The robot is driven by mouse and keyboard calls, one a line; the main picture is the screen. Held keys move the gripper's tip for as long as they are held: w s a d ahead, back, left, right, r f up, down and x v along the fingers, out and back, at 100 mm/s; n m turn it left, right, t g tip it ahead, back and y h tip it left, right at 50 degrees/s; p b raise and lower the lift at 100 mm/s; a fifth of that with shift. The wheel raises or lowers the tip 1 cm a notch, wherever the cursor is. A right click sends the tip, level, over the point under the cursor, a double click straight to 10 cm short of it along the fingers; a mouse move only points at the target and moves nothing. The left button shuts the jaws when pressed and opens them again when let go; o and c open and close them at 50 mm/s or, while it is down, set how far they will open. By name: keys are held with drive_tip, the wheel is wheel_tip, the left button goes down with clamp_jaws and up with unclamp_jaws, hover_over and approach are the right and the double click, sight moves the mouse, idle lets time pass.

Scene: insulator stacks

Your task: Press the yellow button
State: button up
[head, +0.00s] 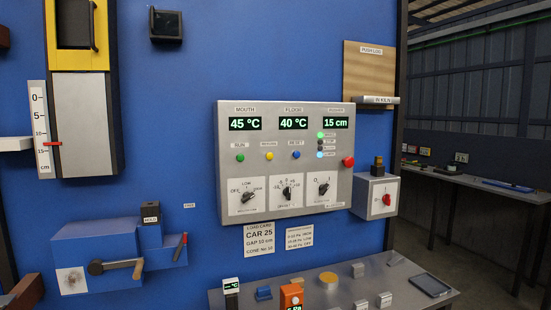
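The yellow button (269,155) is a small round button on the grey control panel (333,207), which is fixed to the blue wall. It sits in a row between a green button (240,157) on its left and a blue button (296,155) on its right. The label above it is too small to read surely. Nothing covers the button, and I cannot tell whether it is pressed in. My gripper does not show in this view.
Green displays read 45 °C, 40 °C and 15 cm above the buttons, with dials (286,193) below. A red button (348,161) is on the panel's right edge. A grey shelf (400,295) with small items stands below. A blue crank box (95,255) is lower left.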

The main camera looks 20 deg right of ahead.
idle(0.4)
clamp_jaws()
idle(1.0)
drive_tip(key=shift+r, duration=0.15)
